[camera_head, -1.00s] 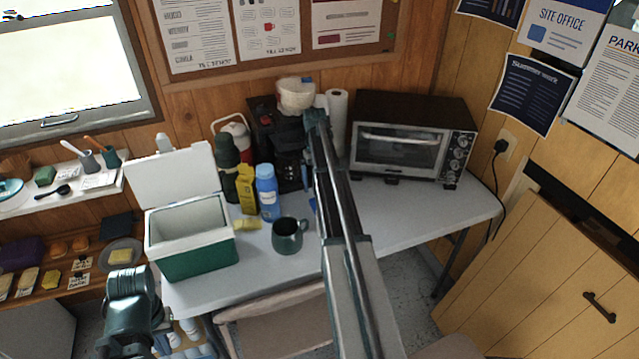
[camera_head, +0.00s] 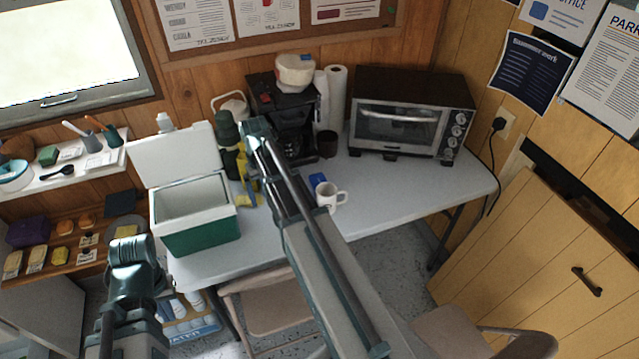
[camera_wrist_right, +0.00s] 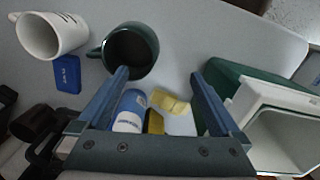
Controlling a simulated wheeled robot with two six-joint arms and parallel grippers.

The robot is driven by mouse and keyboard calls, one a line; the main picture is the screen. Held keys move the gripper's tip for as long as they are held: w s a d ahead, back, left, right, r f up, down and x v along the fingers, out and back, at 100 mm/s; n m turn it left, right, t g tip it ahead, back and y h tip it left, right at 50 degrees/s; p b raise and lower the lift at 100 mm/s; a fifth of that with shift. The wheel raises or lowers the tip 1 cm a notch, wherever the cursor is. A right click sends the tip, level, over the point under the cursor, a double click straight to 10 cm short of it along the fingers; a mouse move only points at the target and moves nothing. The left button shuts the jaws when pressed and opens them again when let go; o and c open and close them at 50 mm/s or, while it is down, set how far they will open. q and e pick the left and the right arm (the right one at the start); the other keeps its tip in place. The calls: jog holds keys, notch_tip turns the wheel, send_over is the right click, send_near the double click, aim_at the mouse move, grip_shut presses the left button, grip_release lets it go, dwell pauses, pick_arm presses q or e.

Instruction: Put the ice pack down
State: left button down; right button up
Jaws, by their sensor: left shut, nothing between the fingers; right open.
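A small blue block with white lettering, probably the ice pack (camera_head: 318,180), lies on the table beside a white mug (camera_head: 330,197). It also shows in the right wrist view (camera_wrist_right: 67,74), left of the fingers and apart from them. My right gripper (camera_wrist_right: 160,78) is open and empty above the table, with a green mug (camera_wrist_right: 131,50), a blue bottle (camera_wrist_right: 130,112) and a yellow item (camera_wrist_right: 171,104) in view beyond or between its fingers. My left gripper (camera_head: 134,248) is shut, in front of the table's left end; its fingertips are hard to make out.
A green and white cooler (camera_head: 200,238) stands with its lid open at the table's left end. A coffee maker (camera_head: 290,115), paper towel rolls (camera_head: 337,95), a dark cup (camera_head: 327,144) and a toaster oven (camera_head: 410,115) line the back. The table's right part (camera_head: 420,185) is clear.

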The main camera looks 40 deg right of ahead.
jog(key=s+a+n, duration=0.2)
jog(key=s+a, duration=0.5)
jog(key=a, duration=0.4)
jog(key=s+a+n, duration=0.2)
jog(key=s+a, duration=0.5)
jog(key=a, duration=0.3)
jog(key=w+d+r+m+p, duration=0.1)
jog(key=w+d+m, duration=0.1)
jog(key=w+d, duration=0.7)
jog(key=m+g+b, duration=0.1)
jog(key=m+b, duration=0.3)
jog(key=b, duration=0.4)
send_over(320, 182)
jog(key=shift+y, duration=0.4)
jog(key=f, duration=0.7)
jog(key=shift+w+d+f, duration=0.35)
jog(key=shift+f, duration=0.05)
jog(key=f+b, duration=0.5)
jog(key=shift+s+a+f, duration=0.15)
jog(key=shift+s+a, duration=0.05)
jog(key=shift+a, duration=0.15)
